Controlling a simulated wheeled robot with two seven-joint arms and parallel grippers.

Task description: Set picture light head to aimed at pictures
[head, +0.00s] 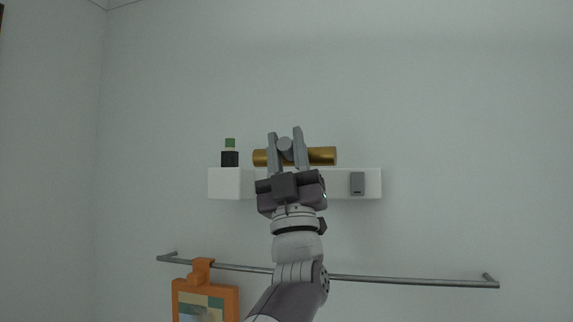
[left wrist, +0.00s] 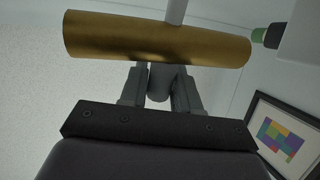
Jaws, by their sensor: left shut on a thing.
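The picture light head is a brass cylinder (head: 322,156) lying level along the top of a white wall box (head: 228,184). In the left wrist view the brass cylinder (left wrist: 150,40) spans the top of the picture, with a grey stem above it. My left gripper (head: 286,142) reaches up in front of the cylinder. Its fingers are shut on a grey knob (left wrist: 158,84) at the cylinder's middle. An orange-framed picture (head: 180,300) hangs low at the left. A black-framed picture with coloured blocks (left wrist: 257,111) shows in the left wrist view. My right gripper is out of view.
A dark bottle with a green cap (head: 230,158) stands on the box's left end. A grey switch-like block (head: 357,183) is on the box's front. A metal rail (head: 410,281) runs along the wall below, with an orange clip (head: 200,271) on it. The upper wall is bare.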

